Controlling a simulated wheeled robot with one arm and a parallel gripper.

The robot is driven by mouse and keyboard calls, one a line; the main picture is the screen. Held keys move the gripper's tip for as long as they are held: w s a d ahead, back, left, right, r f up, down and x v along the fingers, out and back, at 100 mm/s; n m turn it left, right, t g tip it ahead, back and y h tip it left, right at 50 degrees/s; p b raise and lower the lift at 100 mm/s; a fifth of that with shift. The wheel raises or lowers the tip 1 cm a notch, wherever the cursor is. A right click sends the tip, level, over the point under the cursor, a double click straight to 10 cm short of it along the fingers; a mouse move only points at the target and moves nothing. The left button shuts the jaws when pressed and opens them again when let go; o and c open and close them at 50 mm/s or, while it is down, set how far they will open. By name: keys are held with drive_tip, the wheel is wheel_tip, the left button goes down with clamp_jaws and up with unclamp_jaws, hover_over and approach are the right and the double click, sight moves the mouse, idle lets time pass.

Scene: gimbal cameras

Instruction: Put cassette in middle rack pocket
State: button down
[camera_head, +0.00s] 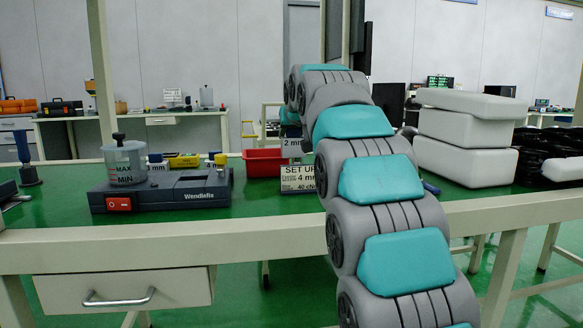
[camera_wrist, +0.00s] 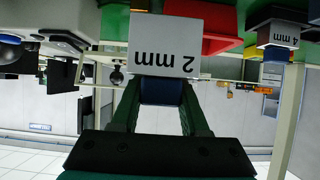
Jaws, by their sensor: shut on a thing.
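My gripper (camera_wrist: 163,92) is shut on the blue part of a cassette with a white face marked "2 mm" (camera_wrist: 163,48). The wrist view shows it upside down. In the head view the cassette's white face (camera_head: 291,146) shows beside a red tray (camera_head: 262,164), just left of my arm. My gripper is mostly hidden there by my arm. I cannot tell whether the cassette touches the table.
A grey Wendlefix device (camera_head: 160,192) with a clear cup sits front left on the green table. A yellow item (camera_head: 184,161) lies behind the device.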

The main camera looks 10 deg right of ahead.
drive_tip(key=shift+f+b, duration=0.4)
drive_tip(key=shift+f, duration=3.3)
drive_tip(key=shift+f, duration=0.1)
drive_tip(key=shift+c, duration=2)
unclamp_jaws()
